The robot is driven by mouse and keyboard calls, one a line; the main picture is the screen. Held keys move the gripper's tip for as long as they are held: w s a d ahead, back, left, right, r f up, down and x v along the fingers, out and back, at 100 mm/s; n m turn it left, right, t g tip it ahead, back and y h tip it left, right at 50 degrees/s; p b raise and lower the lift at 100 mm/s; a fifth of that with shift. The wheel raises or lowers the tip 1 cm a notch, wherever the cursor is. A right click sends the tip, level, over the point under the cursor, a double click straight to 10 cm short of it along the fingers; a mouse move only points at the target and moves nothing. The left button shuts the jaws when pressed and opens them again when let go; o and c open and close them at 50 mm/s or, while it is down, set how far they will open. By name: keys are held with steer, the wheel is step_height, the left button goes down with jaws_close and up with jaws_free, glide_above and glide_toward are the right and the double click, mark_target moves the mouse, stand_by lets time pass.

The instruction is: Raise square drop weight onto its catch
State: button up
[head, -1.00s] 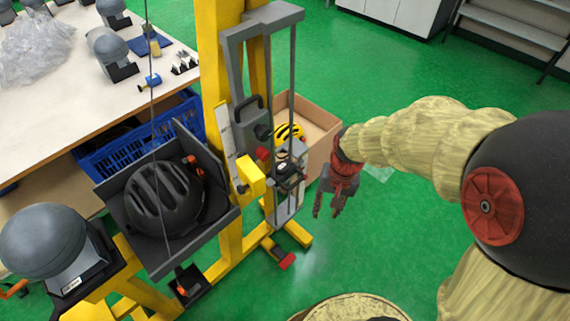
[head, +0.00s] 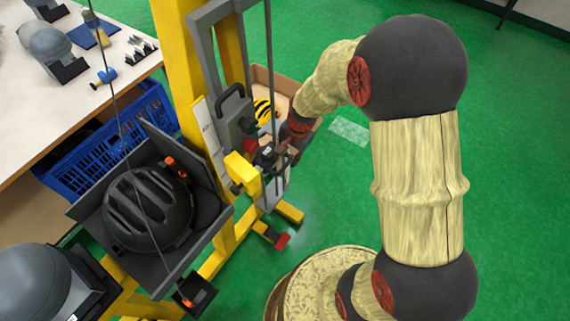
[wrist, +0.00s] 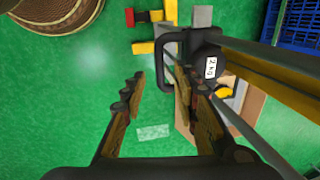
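A dark block with a black loop handle (wrist: 161,62) and a white "2 kg" label (wrist: 210,67) shows in the wrist view beside the grey guide rails; I take it for the drop weight. In the head view a dark block (head: 265,156) sits low on the tower, partly covered by my gripper (head: 290,150). My gripper (wrist: 160,80) is open. In the wrist view the handle's outer bar lies between the fingertip lines, with the right fingertip over the loop's opening. I cannot tell whether they touch. The catch cannot be picked out for sure.
The yellow tower post (head: 180,60) carries a grey carriage with a handle (head: 232,98) higher up. A black helmet (head: 148,208) rests in a dark cradle to the left. A cardboard box (head: 285,85) with a yellow helmet stands behind. Green floor is clear to the right.

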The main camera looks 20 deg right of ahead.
mark_target(285, 166)
steer(key=f, duration=0.1)
steer(key=f+b, duration=0.1)
steer(key=f, duration=0.1)
steer(key=f+b, duration=0.1)
steer(key=f, duration=0.1)
steer(key=shift+w+a+f, duration=0.25)
steer(key=shift+w+a, duration=0.05)
steer(key=shift+w, duration=0.1)
steer(key=shift+c, duration=0.2)
jaws_close()
stand_by(0.3)
